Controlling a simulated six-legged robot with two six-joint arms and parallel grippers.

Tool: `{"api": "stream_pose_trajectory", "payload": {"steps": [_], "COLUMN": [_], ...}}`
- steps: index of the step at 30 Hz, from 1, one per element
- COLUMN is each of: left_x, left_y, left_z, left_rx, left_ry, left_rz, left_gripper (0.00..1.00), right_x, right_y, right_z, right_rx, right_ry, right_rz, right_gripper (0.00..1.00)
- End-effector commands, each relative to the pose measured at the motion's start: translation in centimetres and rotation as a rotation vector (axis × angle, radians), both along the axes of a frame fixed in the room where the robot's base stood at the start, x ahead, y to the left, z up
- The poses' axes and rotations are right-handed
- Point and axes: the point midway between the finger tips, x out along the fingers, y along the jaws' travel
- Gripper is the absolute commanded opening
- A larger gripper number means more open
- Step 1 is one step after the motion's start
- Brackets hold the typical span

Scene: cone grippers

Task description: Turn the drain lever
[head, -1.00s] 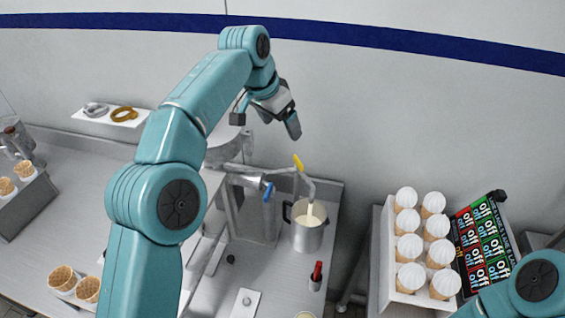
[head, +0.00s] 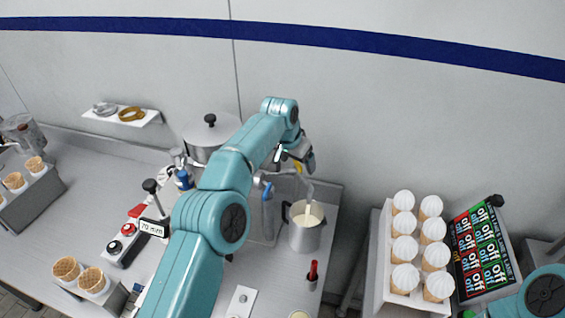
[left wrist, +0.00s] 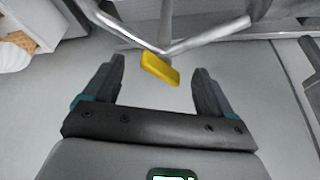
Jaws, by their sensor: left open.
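The yellow-handled lever (head: 311,167) sits on a metal pipe above a steel pot. In the left wrist view the yellow handle (left wrist: 160,69) shows between the two fingertips in the picture, tilted, with clear space on both sides. My left gripper (head: 297,157) is open and close to the lever, partly covering it in the head view; its spread fingers also show in the left wrist view (left wrist: 158,66). I cannot tell whether the handle lies fully between the fingers in depth. My right gripper is out of view; only part of its arm shows at lower right.
A steel pot (head: 305,239) of cream-coloured liquid stands below the pipe, with a pale stream falling in. A blue handle (head: 267,191) is just left. A lidded pot (head: 205,135) stands behind my arm. A white-topped cone tray (head: 381,260) and an "off" panel (head: 482,240) are at right.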

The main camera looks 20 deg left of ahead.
Motion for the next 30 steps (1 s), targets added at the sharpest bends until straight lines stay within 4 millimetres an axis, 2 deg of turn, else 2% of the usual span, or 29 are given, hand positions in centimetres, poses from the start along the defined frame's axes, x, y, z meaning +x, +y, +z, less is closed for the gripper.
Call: {"api": "stream_pose_trajectory", "payload": {"steps": [2, 6, 11, 24, 26, 29, 30], "left_x": [-0.1, -1.3, -2.6, -6.2, -6.5, -7.5, -8.3], "left_y": [-0.1, 0.4, 0.8, 1.6, 3.1, 4.8, 5.2], "left_z": [0.1, 3.1, 6.5, 15.6, 14.4, 15.8, 15.5], "left_rx": [0.000, -0.003, -0.002, -0.001, -0.008, -0.018, -0.035], "left_ry": [-0.002, -0.007, -0.006, -0.005, -0.028, -0.057, -0.056], "left_rz": [0.088, 0.082, 0.081, 0.080, 0.103, 0.125, 0.126], "left_gripper": [0.85, 0.85, 0.85, 0.85, 0.85, 0.85, 0.85], "right_x": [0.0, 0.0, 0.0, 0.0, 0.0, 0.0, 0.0], "right_y": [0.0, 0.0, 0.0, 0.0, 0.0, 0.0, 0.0], "right_z": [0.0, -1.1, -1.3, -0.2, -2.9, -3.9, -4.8], "right_rx": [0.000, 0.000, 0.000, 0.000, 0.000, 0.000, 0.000], "right_ry": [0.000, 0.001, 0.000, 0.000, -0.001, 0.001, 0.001], "right_rz": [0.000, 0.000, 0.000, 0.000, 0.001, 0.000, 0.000], "right_gripper": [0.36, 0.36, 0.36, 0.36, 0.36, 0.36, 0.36]}}
